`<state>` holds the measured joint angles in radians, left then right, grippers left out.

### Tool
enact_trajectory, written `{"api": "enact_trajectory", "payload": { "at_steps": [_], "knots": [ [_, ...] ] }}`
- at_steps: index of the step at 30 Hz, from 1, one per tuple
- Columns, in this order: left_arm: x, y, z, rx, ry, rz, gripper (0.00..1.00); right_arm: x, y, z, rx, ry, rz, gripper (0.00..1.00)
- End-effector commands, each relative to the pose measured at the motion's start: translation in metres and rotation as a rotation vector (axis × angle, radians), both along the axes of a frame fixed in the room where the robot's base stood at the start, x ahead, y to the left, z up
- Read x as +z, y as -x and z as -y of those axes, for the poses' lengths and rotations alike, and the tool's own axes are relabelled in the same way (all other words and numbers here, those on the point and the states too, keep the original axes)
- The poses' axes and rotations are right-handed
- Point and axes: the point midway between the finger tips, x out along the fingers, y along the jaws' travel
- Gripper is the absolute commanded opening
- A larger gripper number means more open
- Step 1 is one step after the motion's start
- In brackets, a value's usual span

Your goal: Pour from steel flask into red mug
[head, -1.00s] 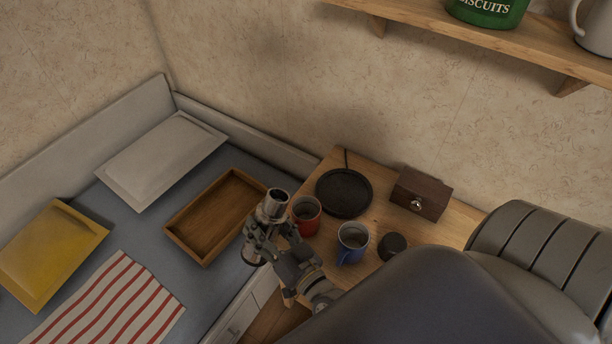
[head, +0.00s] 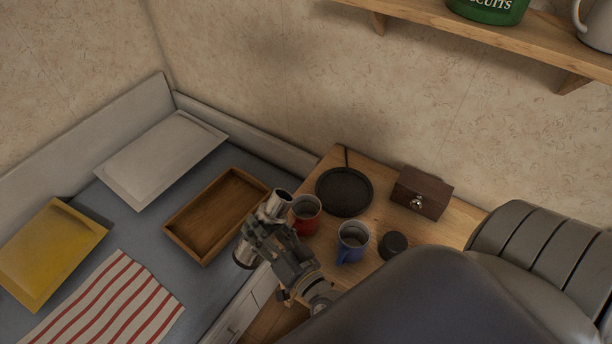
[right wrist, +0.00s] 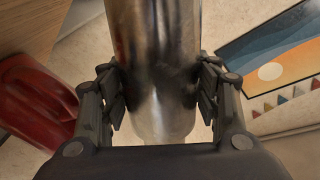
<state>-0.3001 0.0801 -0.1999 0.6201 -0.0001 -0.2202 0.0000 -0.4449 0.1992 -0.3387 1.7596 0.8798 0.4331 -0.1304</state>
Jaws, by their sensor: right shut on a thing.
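The steel flask (head: 272,206) is held in my right gripper (head: 262,236), tilted with its open mouth up and to the right, toward the red mug. In the right wrist view the flask (right wrist: 155,60) stands between both fingers of the gripper (right wrist: 163,95). The red mug (head: 308,226) stands upright on the wooden table, just right of the flask mouth; its rim is partly visible. It also shows in the right wrist view as a red shape (right wrist: 35,95) at the left. No liquid stream is visible. My left gripper is not seen.
A blue mug (head: 352,246) and a dark round lid-like piece (head: 393,245) stand close by on the table (head: 375,215). A black round plate (head: 344,190) and a wooden box (head: 421,193) lie behind. A wooden tray (head: 184,246) rests on the bench at left.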

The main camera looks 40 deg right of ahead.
Motion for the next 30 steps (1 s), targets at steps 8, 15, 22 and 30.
{"api": "enact_trajectory", "payload": {
  "at_steps": [8,15,22,30],
  "knots": [
    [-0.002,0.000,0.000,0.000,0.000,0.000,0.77,0.000,-0.001,-0.003,-0.002,-0.062,0.004,0.05],
    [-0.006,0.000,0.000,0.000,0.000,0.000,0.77,-0.003,-0.001,-0.008,-0.001,-0.110,0.000,0.05],
    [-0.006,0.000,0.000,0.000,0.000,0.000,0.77,-0.003,0.000,-0.010,-0.002,-0.132,-0.001,0.05],
    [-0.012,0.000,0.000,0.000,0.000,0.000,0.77,-0.009,0.000,-0.009,-0.001,-0.201,-0.005,0.05]
  ]
}}
